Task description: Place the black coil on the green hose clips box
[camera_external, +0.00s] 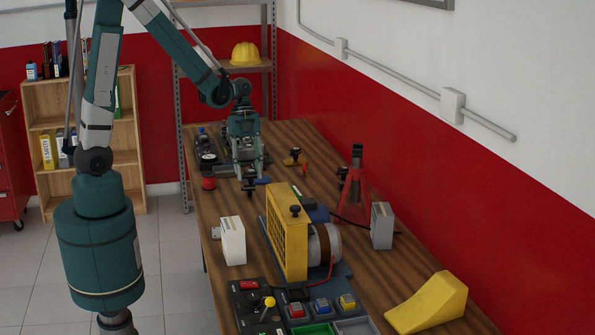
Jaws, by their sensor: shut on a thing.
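My gripper (249,176) points down over the far part of the wooden bench. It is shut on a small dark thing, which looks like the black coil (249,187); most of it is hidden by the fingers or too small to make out. I cannot tell whether it touches the bench. A green open compartment (314,329) shows at the bottom edge of the picture, cut off, nearer the camera than my gripper. I cannot tell whether it is the green hose clips box; no label is readable.
A blue piece (262,181) lies beside my gripper and a red round thing (208,183) lies left of it. A yellow-guarded engine trainer (287,232), white box (232,241), red jack stand (355,187), grey box (382,226) and yellow wedge (428,303) stand on the bench (375,268).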

